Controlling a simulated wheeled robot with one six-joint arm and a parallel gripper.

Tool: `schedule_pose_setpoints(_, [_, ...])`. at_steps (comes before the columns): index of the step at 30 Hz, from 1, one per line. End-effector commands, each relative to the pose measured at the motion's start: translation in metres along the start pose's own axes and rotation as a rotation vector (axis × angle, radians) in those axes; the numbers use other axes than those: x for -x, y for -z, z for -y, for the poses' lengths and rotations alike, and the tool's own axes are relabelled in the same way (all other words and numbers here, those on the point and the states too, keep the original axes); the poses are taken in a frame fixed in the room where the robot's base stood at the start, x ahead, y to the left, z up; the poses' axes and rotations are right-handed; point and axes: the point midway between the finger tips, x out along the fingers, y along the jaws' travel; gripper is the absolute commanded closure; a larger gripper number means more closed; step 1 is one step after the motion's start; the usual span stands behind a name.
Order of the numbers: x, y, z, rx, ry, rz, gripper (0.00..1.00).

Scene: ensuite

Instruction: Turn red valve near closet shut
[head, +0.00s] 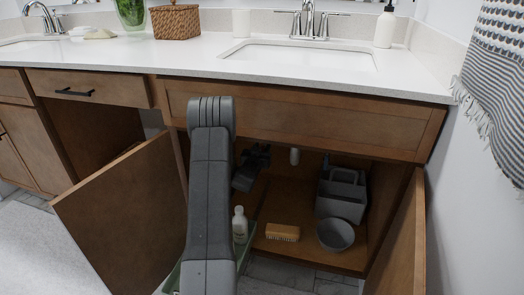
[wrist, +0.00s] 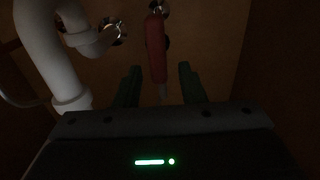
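The red valve handle (wrist: 156,48) shows in the wrist view at top centre, long and upright in the picture, on a metal fitting at the back of the dark cabinet. My gripper (wrist: 159,75) is open, one dark finger on each side of the handle's lower end, with gaps visible on both sides. I cannot tell how deep the handle sits between the fingers. In the head view my arm reaches into the open sink cabinet (head: 300,108); the valve is hidden there and the fingertips are not clear.
A white drain pipe (wrist: 42,50) curves close on the left in the wrist view. On the cabinet floor are a white bottle (head: 240,224), a wooden brush (head: 283,232), a grey bowl (head: 335,234) and a grey caddy (head: 342,195). Open doors flank it, left (head: 120,215) and right (head: 402,240).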

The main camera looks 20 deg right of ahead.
Motion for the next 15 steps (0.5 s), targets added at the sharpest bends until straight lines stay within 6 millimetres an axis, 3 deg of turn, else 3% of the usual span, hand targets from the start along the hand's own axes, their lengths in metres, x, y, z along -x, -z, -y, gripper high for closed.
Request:
schedule_pose_setpoints(11, [-0.0059, 0.0003, -0.0002, 0.001, 0.0, 0.0, 0.64])
schedule_pose_setpoints(15, [-0.0057, 0.0002, -0.0001, 0.001, 0.0, 0.001, 0.89])
